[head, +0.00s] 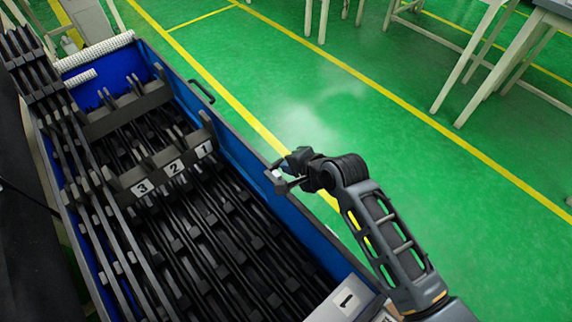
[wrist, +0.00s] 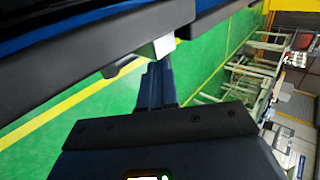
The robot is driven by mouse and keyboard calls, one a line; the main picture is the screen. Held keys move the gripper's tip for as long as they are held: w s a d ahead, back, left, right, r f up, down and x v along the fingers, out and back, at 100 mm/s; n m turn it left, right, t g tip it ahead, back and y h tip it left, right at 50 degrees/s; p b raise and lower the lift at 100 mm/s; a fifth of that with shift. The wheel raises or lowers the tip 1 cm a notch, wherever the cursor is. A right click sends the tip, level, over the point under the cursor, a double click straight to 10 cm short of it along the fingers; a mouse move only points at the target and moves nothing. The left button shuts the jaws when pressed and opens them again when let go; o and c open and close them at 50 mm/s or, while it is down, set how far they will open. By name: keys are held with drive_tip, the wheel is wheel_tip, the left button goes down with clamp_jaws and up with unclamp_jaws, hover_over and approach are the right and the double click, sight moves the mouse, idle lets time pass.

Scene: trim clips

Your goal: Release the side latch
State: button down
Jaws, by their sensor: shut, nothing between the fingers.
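The side latch (wrist: 156,47) shows in the wrist view as a small light-grey block with a dark tab under the dark rim. In the head view a small pale block, which looks like the same latch (head: 277,175), sits at the outer right side of the blue bin. My gripper (wrist: 157,70) is shut and empty, its fingers close together just below the grey block. I cannot tell whether the tips touch it. In the head view my gripper (head: 286,165) is beside the bin's right rim, and its tips partly overlap the latch.
The blue bin (head: 240,165) holds many dark clip strips (head: 215,245) and a dark bar with labels 1, 2 and 3. A dark handle (head: 203,91) sticks out from its right wall. Green floor right of the bin is clear; pale tables (head: 490,60) stand farther off.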

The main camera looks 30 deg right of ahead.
drive_tip(key=shift+x, duration=0.9)
drive_tip(key=shift+w+r, duration=0.1)
drive_tip(key=shift+r, duration=0.1)
